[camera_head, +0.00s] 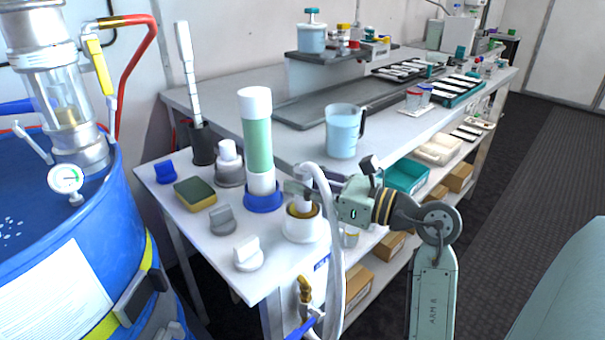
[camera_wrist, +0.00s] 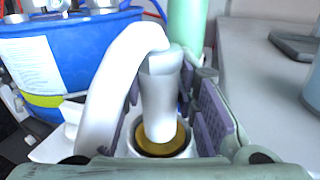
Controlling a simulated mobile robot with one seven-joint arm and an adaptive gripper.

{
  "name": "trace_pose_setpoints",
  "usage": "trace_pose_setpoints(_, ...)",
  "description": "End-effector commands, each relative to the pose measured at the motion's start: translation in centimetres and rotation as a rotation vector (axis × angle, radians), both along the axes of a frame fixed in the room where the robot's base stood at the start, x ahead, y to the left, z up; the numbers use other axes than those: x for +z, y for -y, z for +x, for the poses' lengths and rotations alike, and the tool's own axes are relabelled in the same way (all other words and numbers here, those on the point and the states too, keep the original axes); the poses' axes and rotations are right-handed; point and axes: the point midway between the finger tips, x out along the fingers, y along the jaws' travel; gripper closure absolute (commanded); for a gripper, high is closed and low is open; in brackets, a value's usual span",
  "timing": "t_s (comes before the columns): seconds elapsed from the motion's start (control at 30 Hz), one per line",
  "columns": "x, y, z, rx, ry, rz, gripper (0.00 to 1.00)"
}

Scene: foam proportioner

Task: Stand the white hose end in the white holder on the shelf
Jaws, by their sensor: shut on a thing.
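The white hose end (camera_head: 304,201) is upright between the fingers of my gripper (camera_head: 302,188), which is shut on it. The white holder (camera_head: 304,236), a short cup with a brass-coloured ring inside, stands near the shelf's front edge, directly below. In the wrist view, the hose end (camera_wrist: 160,108) stands between two purple finger pads, and its lower tip overlaps the brass ring of the holder (camera_wrist: 187,151). I cannot tell how deep the tip is in it. The white hose (camera_wrist: 108,85) bends over at the top and hangs down the near side.
A green and white cylinder on a blue base (camera_head: 258,145) stands just behind the holder. White and grey fittings (camera_head: 248,253) and a sponge (camera_head: 195,191) lie to the left. A blue drum (camera_head: 75,235) is at far left. A jug (camera_head: 343,130) stands on the bench behind.

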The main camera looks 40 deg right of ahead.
Motion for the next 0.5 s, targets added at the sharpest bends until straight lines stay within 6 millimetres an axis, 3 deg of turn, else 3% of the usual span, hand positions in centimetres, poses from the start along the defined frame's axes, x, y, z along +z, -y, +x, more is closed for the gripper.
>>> trace_pose_setpoints(0.2, -1.9, 0.0, 0.0, 0.0, 0.001, 0.0, 1.0)
trace_pose_setpoints(0.5, -2.1, 0.0, 0.0, 0.001, 0.001, -0.001, 1.0)
